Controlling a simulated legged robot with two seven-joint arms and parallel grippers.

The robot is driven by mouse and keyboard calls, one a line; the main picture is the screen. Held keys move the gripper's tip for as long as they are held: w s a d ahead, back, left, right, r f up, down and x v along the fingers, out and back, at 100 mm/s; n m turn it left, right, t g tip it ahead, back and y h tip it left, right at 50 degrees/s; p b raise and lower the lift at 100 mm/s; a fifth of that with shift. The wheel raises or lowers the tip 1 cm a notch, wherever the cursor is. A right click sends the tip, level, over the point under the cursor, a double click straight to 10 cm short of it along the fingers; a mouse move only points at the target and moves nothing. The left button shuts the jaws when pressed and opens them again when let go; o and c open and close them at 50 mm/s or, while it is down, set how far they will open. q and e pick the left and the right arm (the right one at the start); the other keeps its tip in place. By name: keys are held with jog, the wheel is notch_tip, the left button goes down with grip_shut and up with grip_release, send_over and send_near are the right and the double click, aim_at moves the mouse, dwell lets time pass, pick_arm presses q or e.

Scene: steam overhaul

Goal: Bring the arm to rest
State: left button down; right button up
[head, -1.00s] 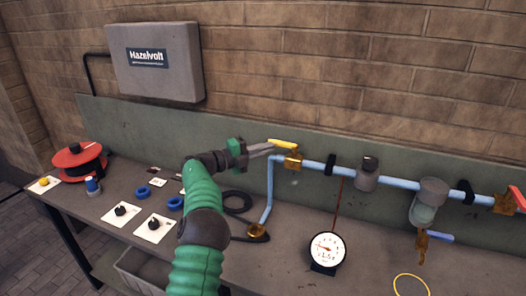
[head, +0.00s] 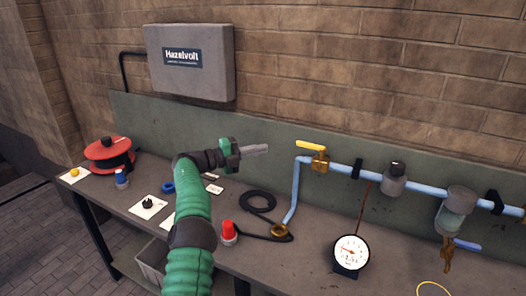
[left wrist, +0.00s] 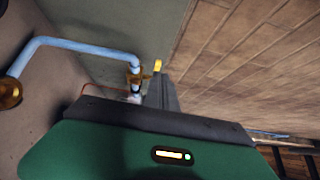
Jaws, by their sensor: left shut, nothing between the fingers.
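My left arm is green with dark joints and reaches over the bench from below in the head view. Its left gripper (head: 267,149) is shut and empty, held above the bench and pointing right. It is left of the yellow valve handle (head: 311,146) with a clear gap between them in the picture. In the left wrist view, the closed fingers (left wrist: 160,92) point toward the brass valve (left wrist: 138,75) on the light blue pipe (left wrist: 85,47). My right gripper does not show.
A pressure gauge (head: 351,252) stands on the bench in front of the pipe. A red-capped item (head: 228,232), a black hose coil (head: 258,201) and a red reel (head: 109,154) are on the bench. A grey Hazelvolt box (head: 190,62) hangs on the brick wall.

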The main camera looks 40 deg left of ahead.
pick_arm(q)
jog(key=w+a+r+n+t+y, duration=0.35)
jog(key=r+n+y, duration=0.25)
jog(key=n+y, duration=0.5)
jog(key=s+d+f+n+g+h, duration=0.1)
jog(key=s+d+f+n+g, duration=0.65)
jog(key=d+f, duration=0.6)
jog(key=s+d+f+n+g, duration=0.45)
jog(key=s+d+f, duration=0.65)
jog(key=d, duration=0.4)
jog(key=s+d+f+g+h, duration=0.1)
jog(key=s+d+f+g, duration=0.1)
jog(key=s+d, duration=0.3)
jog(key=s+d+f+g, duration=0.3)
jog(key=s+d+f, duration=0.2)
jog(key=s, duration=0.6)
jog(key=shift+f+h, duration=0.2)
jog(key=shift+h, duration=0.2)
